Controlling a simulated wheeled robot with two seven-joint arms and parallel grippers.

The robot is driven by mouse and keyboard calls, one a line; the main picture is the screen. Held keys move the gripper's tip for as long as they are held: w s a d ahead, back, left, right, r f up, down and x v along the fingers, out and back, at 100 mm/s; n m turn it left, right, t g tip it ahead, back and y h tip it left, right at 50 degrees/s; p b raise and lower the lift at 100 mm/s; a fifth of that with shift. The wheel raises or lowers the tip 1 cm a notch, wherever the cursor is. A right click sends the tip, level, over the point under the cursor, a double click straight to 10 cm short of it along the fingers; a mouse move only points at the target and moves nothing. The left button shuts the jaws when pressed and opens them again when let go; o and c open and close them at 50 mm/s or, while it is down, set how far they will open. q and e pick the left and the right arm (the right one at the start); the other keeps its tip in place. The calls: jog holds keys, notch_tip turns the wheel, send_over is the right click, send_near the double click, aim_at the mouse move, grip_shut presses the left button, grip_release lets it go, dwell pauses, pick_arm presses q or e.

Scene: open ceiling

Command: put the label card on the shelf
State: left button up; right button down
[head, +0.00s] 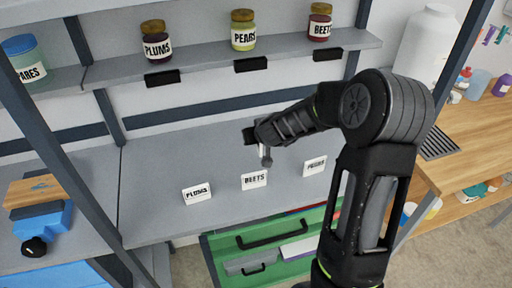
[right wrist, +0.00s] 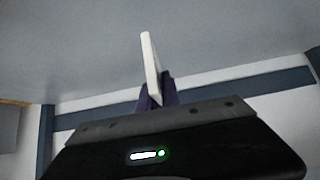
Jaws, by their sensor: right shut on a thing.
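Three white label cards show low down in the head view: PLUMS (head: 197,192), BEETS (head: 254,180) and one at the right that seems to read PEARS (head: 315,166). My right gripper (head: 265,160) points down at the top of the BEETS card and is shut on it. In the right wrist view the held card (right wrist: 151,68) shows edge-on between the dark fingers (right wrist: 157,92); whether it touches the grey surface is unclear. The upper shelf (head: 215,70) carries jars marked PLUMS (head: 156,47), PEARS (head: 243,38) and BEETS (head: 320,30). My left gripper is out of view.
Black holders (head: 162,78), (head: 250,65), (head: 327,54) sit on the upper shelf's front edge. The grey lower surface (head: 150,165) is clear behind the cards. Dark posts (head: 50,130) stand at left. A green drawer (head: 225,245) is below, a wooden counter (head: 470,165) at right.

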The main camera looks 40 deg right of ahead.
aim_at(256, 145)
notch_tip(256, 145, down, 3)
jog(key=b, duration=0.2)
jog(key=shift+b, duration=0.3)
jog(key=shift+f, duration=0.4)
jog(key=shift+f+b, duration=0.15)
jog(key=shift+b, duration=0.25)
jog(key=c, duration=1.6)
grip_release()
jog(key=shift+o, duration=0.2)
